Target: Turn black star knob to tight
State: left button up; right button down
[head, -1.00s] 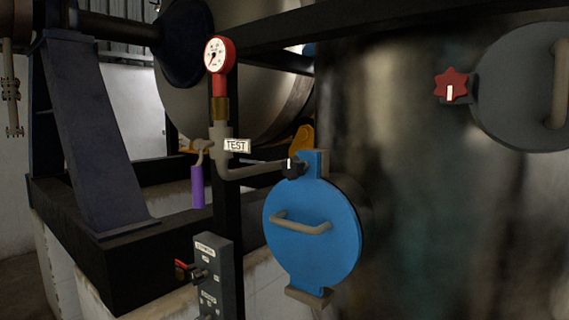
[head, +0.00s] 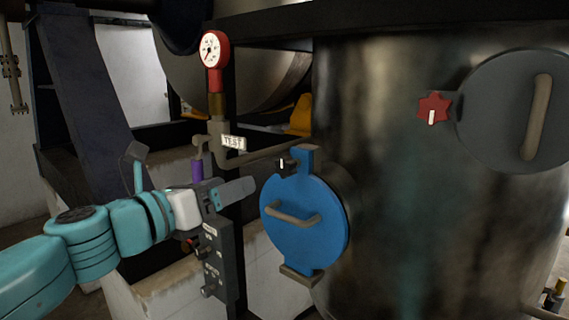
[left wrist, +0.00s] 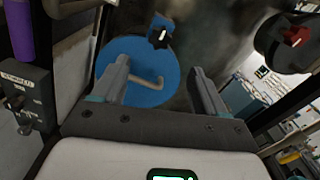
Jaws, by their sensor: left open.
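The black star knob (head: 286,165) with a white pointer mark sits at the top of the round blue cover (head: 322,238), which has a beige handle (head: 292,215). In the left wrist view the black knob (left wrist: 160,33) shows beyond the fingertips, above the blue cover (left wrist: 150,88). My left gripper (head: 236,192) is to the left of the knob and a little lower, apart from it. In the left wrist view the left gripper (left wrist: 160,75) has its two fingers wide apart with nothing between them. My right gripper is not in view.
A red star knob (head: 434,107) sits beside a grey round cover (head: 515,110) at right. A red gauge (head: 213,49), a pipe with a TEST tag (head: 233,142) and a purple handle (head: 197,172) stand at left. A control box (head: 217,260) is below my left gripper.

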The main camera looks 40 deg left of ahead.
aim_at(282, 167)
pick_arm(q)
jog(key=w, duration=0.5)
jog(key=w+d, duration=0.1)
jog(key=w, duration=0.4)
jog(key=w+p, duration=0.1)
jog(key=w, duration=0.4)
jog(key=shift+d, duration=0.15)
jog(key=shift+c, duration=0.3)
jog(key=shift+s, duration=0.1)
jog(key=c, duration=1)
